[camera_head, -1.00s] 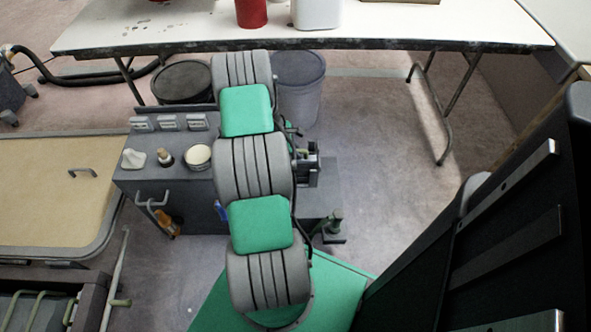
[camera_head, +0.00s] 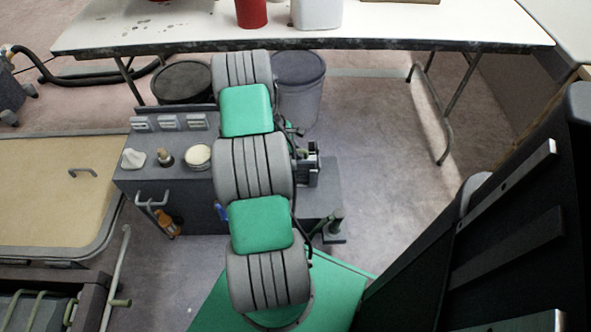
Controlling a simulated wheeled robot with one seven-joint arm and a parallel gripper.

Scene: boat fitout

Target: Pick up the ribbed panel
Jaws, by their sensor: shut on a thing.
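My arm rises from the bottom middle of the view and covers the centre of the picture. My gripper does not show; the arm's end is out of sight behind its own upper links. I cannot pick out the ribbed panel with certainty. Three small grey pieces with pale fronts (camera_head: 168,123) sit in a row on the back of a grey cabinet (camera_head: 180,190), but I cannot tell whether they are ribbed panels.
A white jar (camera_head: 198,156) and small items stand on the cabinet. A clamp-like fixture (camera_head: 312,165) is right of my arm. A white folding table (camera_head: 400,28) and buckets (camera_head: 300,85) are behind. A tan-topped cart (camera_head: 45,195) is left.

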